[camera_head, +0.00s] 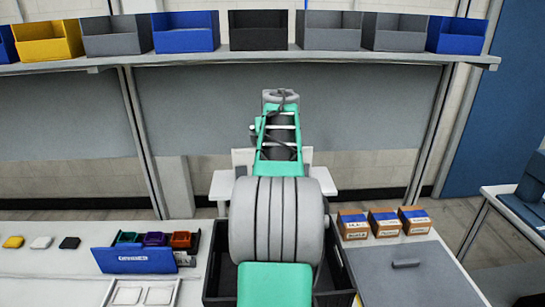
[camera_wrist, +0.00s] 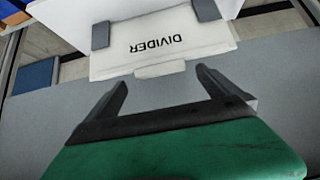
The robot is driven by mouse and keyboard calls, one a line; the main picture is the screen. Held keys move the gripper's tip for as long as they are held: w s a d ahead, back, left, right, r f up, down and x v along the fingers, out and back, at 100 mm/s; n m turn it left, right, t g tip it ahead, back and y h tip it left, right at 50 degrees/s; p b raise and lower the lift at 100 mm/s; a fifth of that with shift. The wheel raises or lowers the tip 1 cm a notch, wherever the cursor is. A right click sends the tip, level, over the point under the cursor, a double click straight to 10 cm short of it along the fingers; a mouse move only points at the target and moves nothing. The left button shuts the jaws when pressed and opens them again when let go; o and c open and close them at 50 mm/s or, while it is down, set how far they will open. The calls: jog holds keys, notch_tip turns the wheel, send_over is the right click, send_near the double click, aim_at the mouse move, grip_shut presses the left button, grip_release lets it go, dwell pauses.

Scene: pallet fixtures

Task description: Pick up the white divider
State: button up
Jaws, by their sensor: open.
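The white divider (camera_wrist: 160,48) shows in the wrist view, with the word DIVIDER upside down on its face. A narrow tab (camera_wrist: 160,70) sticks out from its edge toward my gripper. My gripper (camera_wrist: 162,78) is open, with one dark finger to each side of the tab and nothing held. I cannot tell whether the tab is between the fingertips in depth. Two grey blocks (camera_wrist: 101,35) (camera_wrist: 207,10) stand at the divider's sides. In the head view my arm hides the gripper and much of a white panel (camera_head: 243,157), which looks like the divider.
A white stand (camera_head: 224,186) is below the panel. A shelf (camera_head: 200,60) with several bins crosses the back. A black crate (camera_head: 217,265) is in front, with a blue-fronted tray (camera_head: 133,260) to its left and small cartons (camera_head: 385,222) to its right.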

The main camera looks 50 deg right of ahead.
jog(key=x, duration=0.3)
jog(key=shift+p, duration=0.4)
jog(key=shift+w+d, duration=0.1)
jog(key=c, duration=2)
jog(key=shift+r, duration=0.1)
